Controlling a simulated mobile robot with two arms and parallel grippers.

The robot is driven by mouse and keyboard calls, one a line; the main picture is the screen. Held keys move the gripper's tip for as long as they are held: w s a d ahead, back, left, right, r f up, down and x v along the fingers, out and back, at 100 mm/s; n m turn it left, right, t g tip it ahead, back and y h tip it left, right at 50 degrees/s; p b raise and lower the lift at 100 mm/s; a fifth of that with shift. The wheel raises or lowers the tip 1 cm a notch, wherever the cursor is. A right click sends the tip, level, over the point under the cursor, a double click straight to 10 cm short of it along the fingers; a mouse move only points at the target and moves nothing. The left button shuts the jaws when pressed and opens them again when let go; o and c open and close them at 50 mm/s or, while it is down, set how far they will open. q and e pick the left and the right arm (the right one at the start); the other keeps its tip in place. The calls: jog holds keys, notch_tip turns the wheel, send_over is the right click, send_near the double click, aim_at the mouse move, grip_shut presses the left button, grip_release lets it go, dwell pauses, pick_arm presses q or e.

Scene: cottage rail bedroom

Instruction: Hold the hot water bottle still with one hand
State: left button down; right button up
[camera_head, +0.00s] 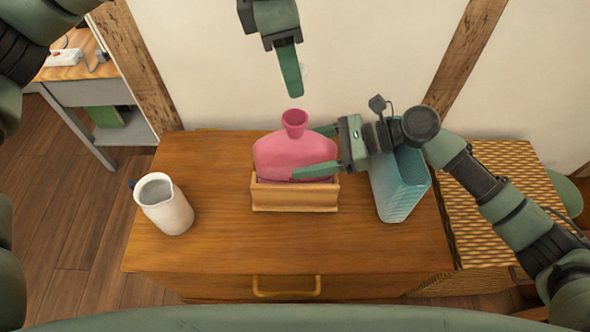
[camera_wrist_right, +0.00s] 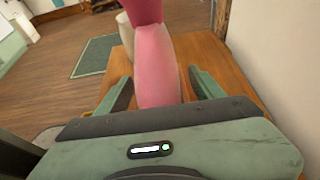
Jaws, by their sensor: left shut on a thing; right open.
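The pink hot water bottle (camera_head: 285,155) stands upright in a small wooden holder (camera_head: 295,197) on the cabinet top, its funnel neck (camera_head: 294,122) open upward. My right gripper (camera_head: 315,151) is open, coming from the right, with one finger behind the bottle and one in front. In the right wrist view the bottle (camera_wrist_right: 157,70) stands between the two open fingers (camera_wrist_right: 160,88), with gaps beside it. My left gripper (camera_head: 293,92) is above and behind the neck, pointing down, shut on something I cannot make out.
A white jug (camera_head: 164,205) with a grey inside stands at the left of the wooden cabinet (camera_head: 220,250). A teal ribbed bin (camera_head: 400,190) stands right of the holder, close under my right wrist. A woven-topped unit (camera_head: 490,190) adjoins on the right. The wall is behind.

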jog(key=shift+a, duration=0.2)
grip_shut()
pick_arm(q)
jog(key=shift+f, duration=2.5)
jog(key=shift+f, duration=0.85)
jog(key=shift+f, duration=0.2)
jog(key=shift+f, duration=0.3)
